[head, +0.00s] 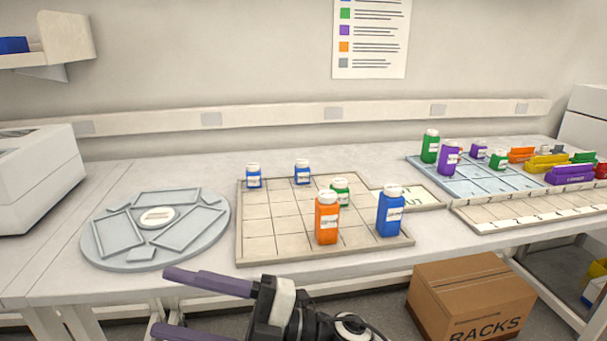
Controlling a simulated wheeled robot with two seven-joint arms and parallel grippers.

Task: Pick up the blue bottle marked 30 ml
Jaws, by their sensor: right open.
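Three blue bottles with white caps and labels stand upright on the beige gridded board (275,238). A small one (254,180) is at the board's back left corner, another small one (302,177) is along its back edge, and a larger one (391,215) is at the front right. The volume marks are too small to read, so I cannot tell which says 30 ml. My right gripper (160,303) is open and empty, its purple fingers pointing left, in front of the table's front edge and apart from every bottle. My left gripper is not in view.
An orange bottle (327,220) and a green bottle (341,187) stand between the blue ones. A round grey tray (90,240) lies left of the board. At right are a blue gridded mat (428,170) with bottles and a numbered rack strip (480,220). A cardboard box (465,295) sits below.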

